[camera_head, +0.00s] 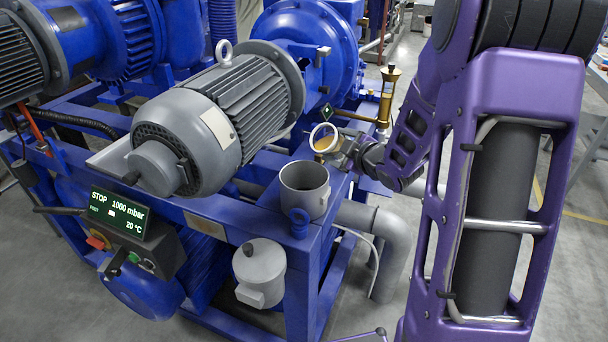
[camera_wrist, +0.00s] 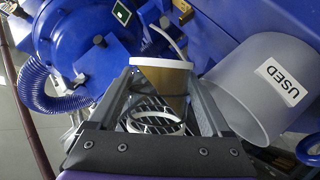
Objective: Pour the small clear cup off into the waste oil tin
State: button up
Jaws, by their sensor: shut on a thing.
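My gripper (camera_head: 345,152) is shut on the small clear cup (camera_head: 323,138), which has a pale rim and amber liquid in it. The cup's mouth faces the camera more than the tin's does, so it looks tilted. The wrist view shows the cup (camera_wrist: 166,82) between my gripper's fingers (camera_wrist: 170,95), with amber inside. The waste oil tin (camera_head: 304,190) is a grey, open cylinder on the blue frame, just below and left of the cup. Its label reads "USED" in the wrist view (camera_wrist: 262,100). No stream of liquid shows.
A grey motor (camera_head: 225,110) stands left of the tin. A brass fitting (camera_head: 388,95) rises behind my gripper. A lidded grey pot (camera_head: 260,272) and a control panel (camera_head: 130,225) are at the front. Open floor lies right of the frame.

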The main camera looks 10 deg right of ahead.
jog(key=shift+r+n+t+h, duration=0.3)
jog(key=shift+r+n, duration=0.2)
jog(key=shift+n, duration=0.1)
dwell(0.6)
jog(key=shift+f+n+t+b, duration=0.3)
jog(key=shift+n+b, duration=0.3)
jog(key=shift+b, duration=0.55)
dwell(0.8)
jog(key=shift+a+r+n+h+b, duration=0.1)
jog(key=shift+r+n+h+b, duration=0.4)
jog(key=shift+n, duration=0.1)
dwell(1.3)
jog(key=shift+s+a+r+n+t+b, duration=0.15)
jog(key=shift+s+a+n+t+b, duration=0.2)
jog(key=shift+b, duration=0.85)
jog(key=shift+s+a+r+n+t+b, duration=0.2)
jog(key=shift+a+b, duration=0.25)
jog(key=shift+b, duration=0.7)
jog(key=shift+a+f+n+t+h+b, duration=0.15)
jog(key=shift+n+t+h+b, duration=0.3)
jog(key=shift+b, duration=1.05)
